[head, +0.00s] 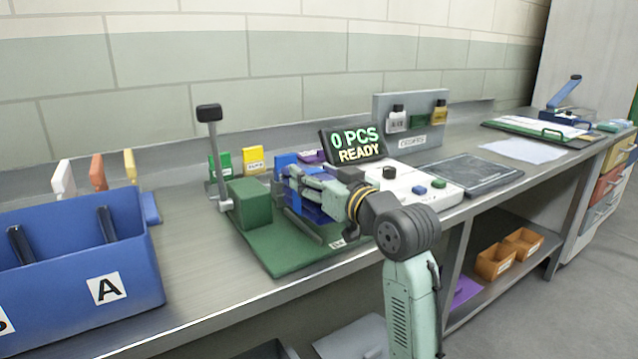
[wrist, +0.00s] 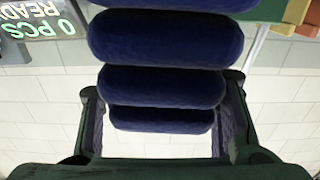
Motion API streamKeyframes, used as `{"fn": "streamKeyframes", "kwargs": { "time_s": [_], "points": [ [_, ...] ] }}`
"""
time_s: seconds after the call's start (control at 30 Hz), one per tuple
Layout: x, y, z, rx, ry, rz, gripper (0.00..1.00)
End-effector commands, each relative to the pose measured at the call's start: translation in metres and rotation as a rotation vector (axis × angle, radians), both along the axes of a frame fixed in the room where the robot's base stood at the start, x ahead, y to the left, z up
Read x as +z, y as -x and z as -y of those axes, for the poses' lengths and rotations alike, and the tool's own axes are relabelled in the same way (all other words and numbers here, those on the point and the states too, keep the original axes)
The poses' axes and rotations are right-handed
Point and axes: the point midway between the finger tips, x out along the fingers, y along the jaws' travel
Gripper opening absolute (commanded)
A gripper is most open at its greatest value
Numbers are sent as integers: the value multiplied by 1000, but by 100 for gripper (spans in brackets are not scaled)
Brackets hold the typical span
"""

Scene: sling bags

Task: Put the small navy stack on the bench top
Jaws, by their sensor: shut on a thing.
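The small navy stack (wrist: 162,87) fills the middle of the wrist view as several thick rounded layers, one above another. My gripper (wrist: 163,115) is shut on it, with a finger at each side of the lower layers. In the head view my gripper (head: 300,186) is over the green press base, with the navy stack (head: 312,213) partly hidden by the fingers and wrist. I cannot tell whether the stack touches the base. The grey metal bench top (head: 195,260) runs along the wall, with bare surface left of the green base.
A green press (head: 250,203) with an upright lever stands left of my gripper. A blue bin (head: 140,265) marked A is at the left. A display (head: 354,145) reads "0 PCS READY", behind a white scale (head: 410,185). A dark slab (head: 462,173) lies to the right.

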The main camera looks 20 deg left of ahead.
Motion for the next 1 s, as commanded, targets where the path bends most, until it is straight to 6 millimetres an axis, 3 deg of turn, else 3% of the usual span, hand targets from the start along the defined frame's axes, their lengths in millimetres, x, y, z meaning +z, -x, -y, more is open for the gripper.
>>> {"fn": "streamKeyframes", "kwargs": {
  "time_s": [0.23, 0.33, 0.67, 0.7, 1.0],
  "points": [
    [-2, -26, -1, -1, -1, -2, 0],
    [-22, -22, 0, -1, -2, -1, 0],
    [-33, -22, -1, 0, 0, 2, 0],
    [-34, -22, -1, 0, 1, 0, 54],
    [-33, -22, -1, 0, 1, 1, 74]
  ]
}}
